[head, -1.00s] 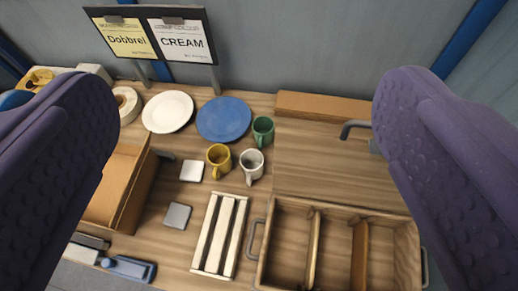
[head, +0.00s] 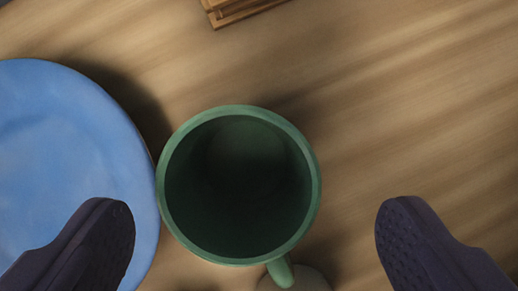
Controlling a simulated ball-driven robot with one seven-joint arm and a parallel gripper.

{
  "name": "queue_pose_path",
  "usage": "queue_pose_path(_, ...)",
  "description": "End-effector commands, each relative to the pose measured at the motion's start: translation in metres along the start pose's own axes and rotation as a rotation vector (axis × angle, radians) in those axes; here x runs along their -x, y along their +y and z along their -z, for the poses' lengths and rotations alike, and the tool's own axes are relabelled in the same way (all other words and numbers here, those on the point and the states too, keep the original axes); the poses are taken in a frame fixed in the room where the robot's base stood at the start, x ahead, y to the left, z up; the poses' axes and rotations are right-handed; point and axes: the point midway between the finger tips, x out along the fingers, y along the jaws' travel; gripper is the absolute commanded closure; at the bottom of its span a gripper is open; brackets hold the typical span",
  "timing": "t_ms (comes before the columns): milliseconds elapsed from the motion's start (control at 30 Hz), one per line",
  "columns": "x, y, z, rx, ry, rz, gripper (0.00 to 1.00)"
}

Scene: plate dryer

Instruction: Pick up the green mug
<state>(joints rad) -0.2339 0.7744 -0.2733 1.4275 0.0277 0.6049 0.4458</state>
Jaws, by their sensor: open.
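The green mug (head: 238,120) stands upright on the wooden table, seen from above with its dark inside showing. Its handle (head: 281,271) points toward the bottom of the picture, slightly right. My gripper (head: 255,225) is open, with one dark purple finger low on the left and the other low on the right. The mug lies between and a little beyond the fingertips in the picture. No contact between fingers and mug shows.
A blue plate (head: 60,150) lies at the left, its rim right beside the mug, with the left finger over it. A wooden piece (head: 240,8) is at the top edge. A partly hidden greyish thing (head: 305,281) is under the handle. The table right of the mug is clear.

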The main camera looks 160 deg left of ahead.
Motion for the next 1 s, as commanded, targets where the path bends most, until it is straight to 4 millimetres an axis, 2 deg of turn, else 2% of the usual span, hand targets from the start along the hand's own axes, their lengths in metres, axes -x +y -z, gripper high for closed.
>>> queue_pose_path(267, -0.044, -0.002, -0.004, 0.002, 0.000, 0.002, 0.02)
queue_pose_path(500, -0.046, -0.003, -0.003, 0.002, 0.001, 0.003, 0.02)
queue_pose_path(567, -0.046, -0.003, -0.003, 0.002, 0.001, 0.003, 0.13)
queue_pose_path(800, -0.046, -0.003, -0.003, 0.002, 0.000, 0.003, 0.68)
queue_pose_path(1000, -0.045, -0.003, -0.002, 0.002, 0.002, 0.003, 0.68)
